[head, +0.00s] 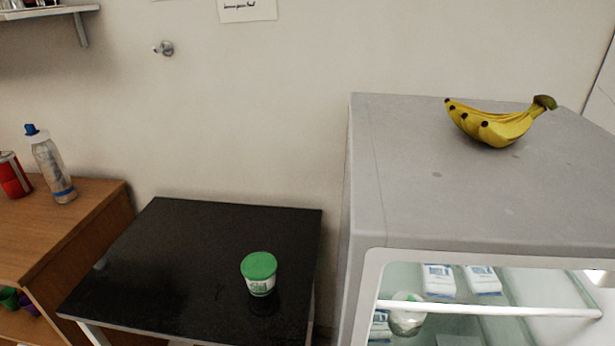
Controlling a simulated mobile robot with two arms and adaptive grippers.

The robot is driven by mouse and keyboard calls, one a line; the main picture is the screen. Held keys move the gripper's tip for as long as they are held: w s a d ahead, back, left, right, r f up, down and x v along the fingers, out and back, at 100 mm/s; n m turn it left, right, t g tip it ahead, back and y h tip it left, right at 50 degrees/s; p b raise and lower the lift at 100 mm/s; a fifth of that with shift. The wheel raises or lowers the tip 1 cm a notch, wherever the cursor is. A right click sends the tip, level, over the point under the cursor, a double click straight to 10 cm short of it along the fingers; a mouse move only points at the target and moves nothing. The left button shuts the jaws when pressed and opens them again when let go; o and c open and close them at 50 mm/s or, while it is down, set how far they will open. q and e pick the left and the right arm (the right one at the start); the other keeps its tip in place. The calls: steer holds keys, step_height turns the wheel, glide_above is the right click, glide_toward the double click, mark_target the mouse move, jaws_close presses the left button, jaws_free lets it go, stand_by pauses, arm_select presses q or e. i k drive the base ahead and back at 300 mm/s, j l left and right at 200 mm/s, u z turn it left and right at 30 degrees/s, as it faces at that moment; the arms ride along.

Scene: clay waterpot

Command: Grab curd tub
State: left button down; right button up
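The curd tub (260,284) is a small white tub with a green lid and green print. It stands upright on the black table (190,240), right of the table's middle and towards the front, with nothing touching it. Neither of my grippers shows in the head view.
A grey fridge (430,180) stands right of the table, its lit interior showing white packs (439,280). Bananas (492,124) lie on top. A wooden cabinet (60,225) at left holds a bottle (53,168) and a red can (13,176). The black table is otherwise clear.

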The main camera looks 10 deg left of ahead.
mark_target(259, 269)
steer(key=j+z, duration=0.15)
steer(key=j, duration=0.3)
steer(key=k+j+z, duration=0.1)
steer(key=j, duration=0.4)
steer(key=k+j+z, duration=0.15)
steer(key=j, duration=0.3)
steer(key=k+j+z, duration=0.15)
steer(key=j, duration=0.3)
